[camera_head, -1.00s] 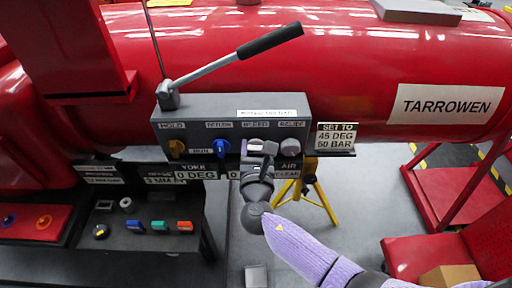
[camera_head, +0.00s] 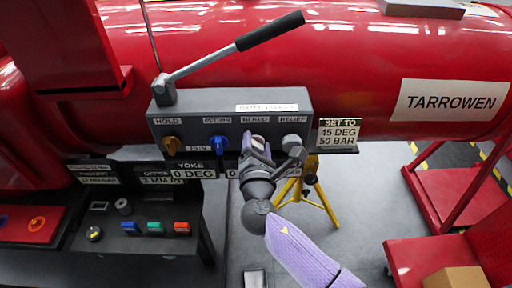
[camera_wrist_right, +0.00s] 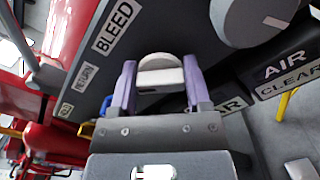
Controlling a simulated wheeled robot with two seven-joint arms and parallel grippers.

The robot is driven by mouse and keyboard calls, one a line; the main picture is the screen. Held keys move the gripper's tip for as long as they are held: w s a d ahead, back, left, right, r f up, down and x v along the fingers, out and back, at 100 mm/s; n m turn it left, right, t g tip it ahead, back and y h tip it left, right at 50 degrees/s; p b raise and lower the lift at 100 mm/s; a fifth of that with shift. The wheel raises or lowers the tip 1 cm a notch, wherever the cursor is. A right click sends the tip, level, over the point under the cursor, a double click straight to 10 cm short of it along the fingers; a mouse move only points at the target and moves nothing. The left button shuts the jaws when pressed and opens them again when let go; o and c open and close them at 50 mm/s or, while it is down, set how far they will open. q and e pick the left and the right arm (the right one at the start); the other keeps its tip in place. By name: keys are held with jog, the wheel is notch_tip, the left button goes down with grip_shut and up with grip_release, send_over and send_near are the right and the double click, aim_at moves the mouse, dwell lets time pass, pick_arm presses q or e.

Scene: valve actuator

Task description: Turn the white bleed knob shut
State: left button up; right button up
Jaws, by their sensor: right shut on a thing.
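The white bleed knob (camera_wrist_right: 160,72) sits on the grey control box under the BLEED label. In the right wrist view it lies between the two purple fingers of my right gripper (camera_wrist_right: 160,88), which is shut on it. In the head view my right gripper (camera_head: 259,150) reaches up to the box front from below, its wrist tilted, and mostly covers the knob. Only a small pale part of the knob shows there. My left gripper is not in view.
The grey relief knob (camera_head: 293,142) is close to the right of my gripper. The blue return knob (camera_head: 219,144) and the orange hold knob (camera_head: 172,145) are to the left. A long lever (camera_head: 235,47) rises above the box. A yellow stand (camera_head: 314,190) is below.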

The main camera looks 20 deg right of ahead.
jog(key=m, duration=0.1)
jog(key=m+b, duration=0.1)
jog(key=m, duration=0.1)
jog(key=shift+f+m+b, duration=0.25)
jog(key=shift+m+b, duration=0.1)
jog(key=shift+m, duration=0.05)
jog(key=m+b, duration=0.1)
jog(key=m, duration=0.2)
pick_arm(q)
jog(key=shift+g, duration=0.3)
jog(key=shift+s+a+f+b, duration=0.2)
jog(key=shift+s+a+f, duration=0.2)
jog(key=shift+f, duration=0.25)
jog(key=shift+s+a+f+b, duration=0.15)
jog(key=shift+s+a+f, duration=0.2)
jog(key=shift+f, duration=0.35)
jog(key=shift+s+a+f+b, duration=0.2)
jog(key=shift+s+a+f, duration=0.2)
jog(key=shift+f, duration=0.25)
pick_arm(e)
jog(key=shift+m, duration=0.9)
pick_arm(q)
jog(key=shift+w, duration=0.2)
pick_arm(e)
jog(key=shift+d, duration=0.1)
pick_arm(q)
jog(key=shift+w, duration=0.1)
